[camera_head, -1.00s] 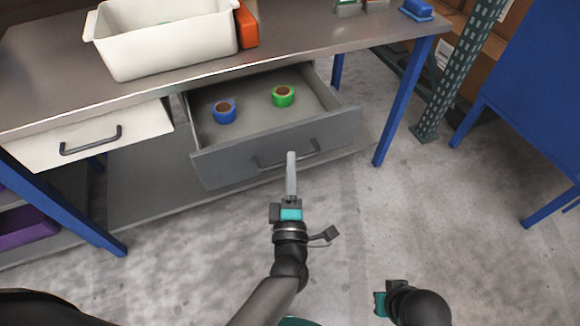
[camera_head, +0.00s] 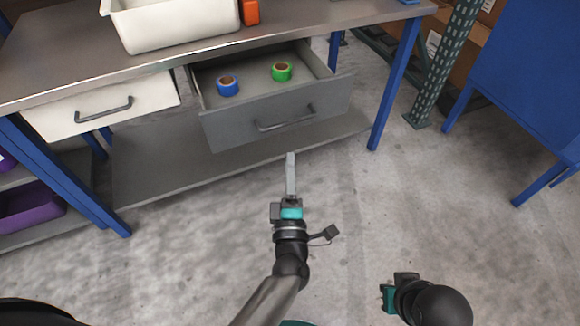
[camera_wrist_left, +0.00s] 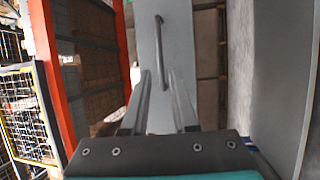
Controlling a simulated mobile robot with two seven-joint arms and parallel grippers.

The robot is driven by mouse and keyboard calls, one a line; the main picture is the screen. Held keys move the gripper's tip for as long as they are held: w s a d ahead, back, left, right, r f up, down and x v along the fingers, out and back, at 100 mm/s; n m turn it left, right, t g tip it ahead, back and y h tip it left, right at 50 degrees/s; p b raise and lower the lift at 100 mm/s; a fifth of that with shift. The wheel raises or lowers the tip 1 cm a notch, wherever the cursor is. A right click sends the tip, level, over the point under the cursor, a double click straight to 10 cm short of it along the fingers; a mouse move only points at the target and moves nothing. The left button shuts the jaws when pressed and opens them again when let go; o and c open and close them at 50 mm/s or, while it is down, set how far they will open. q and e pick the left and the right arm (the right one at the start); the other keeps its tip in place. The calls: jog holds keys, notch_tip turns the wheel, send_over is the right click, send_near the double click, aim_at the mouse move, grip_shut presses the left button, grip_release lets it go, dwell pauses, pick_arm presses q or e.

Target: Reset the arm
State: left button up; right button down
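My left gripper (camera_head: 291,158) reaches out over the floor in front of the workbench, its fingers pointing at the open grey drawer (camera_head: 222,133). In the left wrist view the two fingers (camera_wrist_left: 161,85) stand apart with nothing between them. The drawer's dark handle (camera_head: 285,125) is beyond the fingertips and apart from them; it also shows in the left wrist view. My right gripper (camera_head: 389,297) is low at the right of the head view, and its fingers cannot be made out.
A white drawer (camera_head: 100,108) is at left. A white bin (camera_head: 175,30) and an orange object (camera_head: 249,12) are on the bench (camera_head: 60,65). A blue cabinet (camera_head: 530,75) stands right. Floor in front is clear.

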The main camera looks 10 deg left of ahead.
dwell(0.3)
